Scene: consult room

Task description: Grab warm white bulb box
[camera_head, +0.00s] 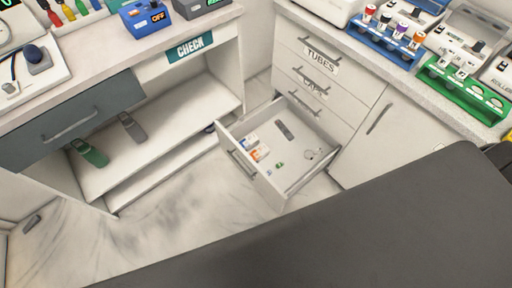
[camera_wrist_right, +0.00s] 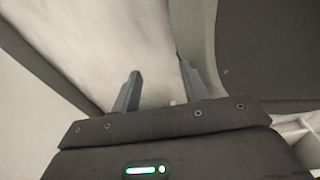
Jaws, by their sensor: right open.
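Two small boxes lie in the open drawer (camera_head: 285,178). One is white and orange (camera_head: 261,153), and the other is white and blue (camera_head: 250,142). Their print is too small to read, so I cannot tell for certain which is the warm white bulb box. My right gripper (camera_wrist_right: 160,88) shows in the right wrist view, its two fingers apart with nothing between them. It is not seen in the head view, and neither box can be made out in the wrist view. My left gripper is in neither view.
The drawer also holds a dark grey item (camera_head: 285,130), a small green item (camera_head: 280,165) and a clear round item (camera_head: 312,154). Shut drawers (camera_head: 310,75) stand behind it. A large dark grey surface (camera_head: 370,235) covers the lower right. Marble floor (camera_head: 185,215) is clear at left.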

